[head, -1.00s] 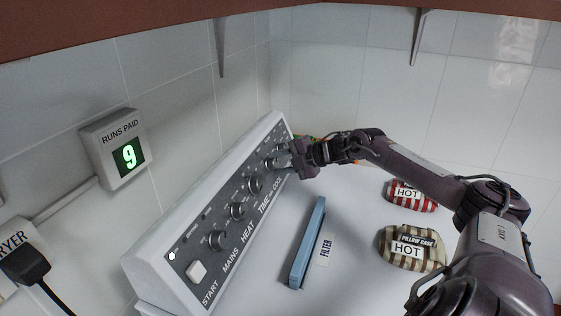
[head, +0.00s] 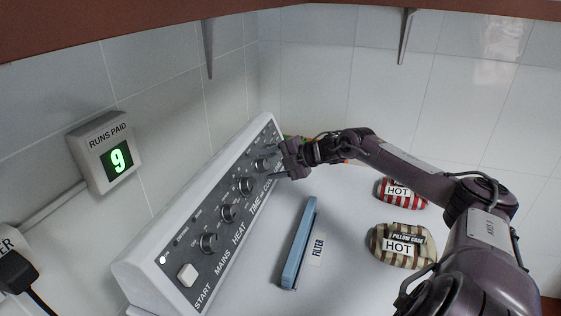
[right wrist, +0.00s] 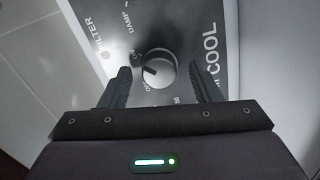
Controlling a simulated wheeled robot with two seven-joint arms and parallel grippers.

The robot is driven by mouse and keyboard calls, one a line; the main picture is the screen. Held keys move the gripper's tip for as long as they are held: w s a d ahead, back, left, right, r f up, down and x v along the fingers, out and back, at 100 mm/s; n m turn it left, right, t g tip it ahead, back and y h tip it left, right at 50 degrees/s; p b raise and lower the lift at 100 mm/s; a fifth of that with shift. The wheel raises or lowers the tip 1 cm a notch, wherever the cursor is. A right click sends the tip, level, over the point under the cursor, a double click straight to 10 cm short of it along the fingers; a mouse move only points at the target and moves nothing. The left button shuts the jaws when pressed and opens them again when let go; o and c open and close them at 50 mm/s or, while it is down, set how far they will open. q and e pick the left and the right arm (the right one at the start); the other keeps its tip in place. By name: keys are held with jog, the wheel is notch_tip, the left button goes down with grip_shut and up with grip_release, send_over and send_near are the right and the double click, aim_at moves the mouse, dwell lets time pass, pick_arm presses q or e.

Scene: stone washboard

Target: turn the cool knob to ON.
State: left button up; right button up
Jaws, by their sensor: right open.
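The cool knob (head: 262,164) is the farthest of the row of round knobs on the sloped grey panel (head: 190,228). Which mark the line points at is hard to tell. My right gripper (head: 273,161) is open in front of the knob, and its fingers (right wrist: 160,76) stand on either side of it with gaps. It holds nothing. My left gripper is not in view.
A blue filter bar (head: 300,243) lies on the white surface beside the panel. Striped red (head: 402,201) and brown (head: 387,257) bundles marked HOT lie to the right. A RUNS PAID box (head: 92,135) on the wall reads 9. A shelf edge runs overhead.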

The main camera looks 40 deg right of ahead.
aim_at(266, 163)
jog(key=shift+s+d+r, duration=0.1)
jog(key=shift+s+d, duration=0.3)
jog(key=shift+s, duration=0.2)
jog(key=shift+s+r, duration=0.35)
jog(key=shift+s, duration=0.1)
jog(key=p, duration=0.1)
jog(key=s+r+p, duration=0.1)
jog(key=p, duration=0.1)
jog(key=shift+s+d+r, duration=0.1)
jog(key=shift+s+d, duration=0.05)
jog(key=shift+d, duration=0.1)
jog(key=p+v, duration=0.2)
jog(key=v, duration=0.1)
jog(key=shift+s+d, duration=0.2)
